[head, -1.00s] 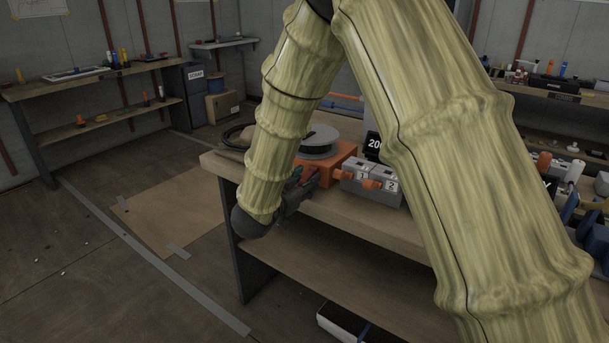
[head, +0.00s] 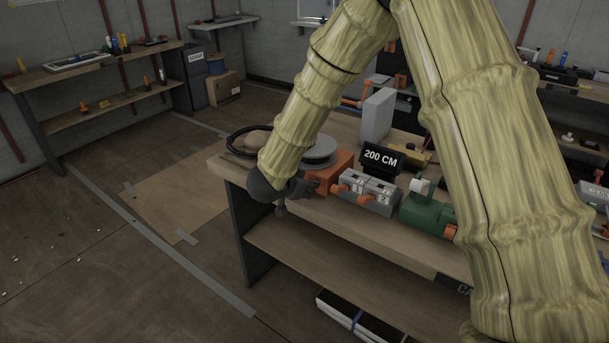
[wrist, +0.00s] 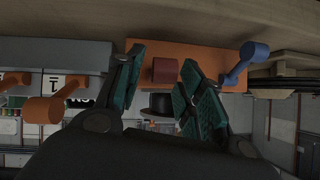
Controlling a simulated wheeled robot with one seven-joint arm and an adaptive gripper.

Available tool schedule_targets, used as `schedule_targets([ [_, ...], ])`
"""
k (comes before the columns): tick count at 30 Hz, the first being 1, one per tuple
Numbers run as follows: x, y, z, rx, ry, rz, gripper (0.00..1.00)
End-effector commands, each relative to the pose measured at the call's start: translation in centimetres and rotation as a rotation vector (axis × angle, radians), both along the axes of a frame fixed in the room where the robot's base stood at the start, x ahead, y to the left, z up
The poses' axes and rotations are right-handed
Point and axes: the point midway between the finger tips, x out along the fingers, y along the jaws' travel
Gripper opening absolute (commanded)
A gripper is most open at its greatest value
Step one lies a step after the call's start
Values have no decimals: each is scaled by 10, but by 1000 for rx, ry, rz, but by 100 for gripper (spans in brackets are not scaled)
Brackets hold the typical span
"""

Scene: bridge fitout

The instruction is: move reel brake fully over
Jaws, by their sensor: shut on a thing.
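The orange reel housing (head: 343,166) sits near the left end of the bench with a grey reel (head: 321,151) on top. My gripper (head: 302,187) is at its front face, partly hidden by my arm. In the wrist view the green-padded fingers (wrist: 160,85) are on either side of a red-brown knob (wrist: 165,70) on the orange housing (wrist: 205,52), and they are shut on it. I take this knob for the reel brake handle. A blue crank lever (wrist: 240,65) sticks out to the right of the fingers in that view.
A grey box with orange levers (head: 366,192) stands right beside the housing, close to the gripper. A black hose coil (head: 245,139) lies at the bench's left end. Floor left of the bench is open.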

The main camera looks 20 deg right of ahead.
Motion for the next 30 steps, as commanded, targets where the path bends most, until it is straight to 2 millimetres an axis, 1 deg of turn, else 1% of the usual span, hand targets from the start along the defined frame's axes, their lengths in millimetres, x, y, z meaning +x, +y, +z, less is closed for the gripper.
schedule_targets([
  [1, 4, 2, 12, 20, 6, 4, 14],
  [19, 8, -3, 23, 222, 162, 3, 14],
  [30, 10, -5, 25, 314, 236, 5, 14],
])
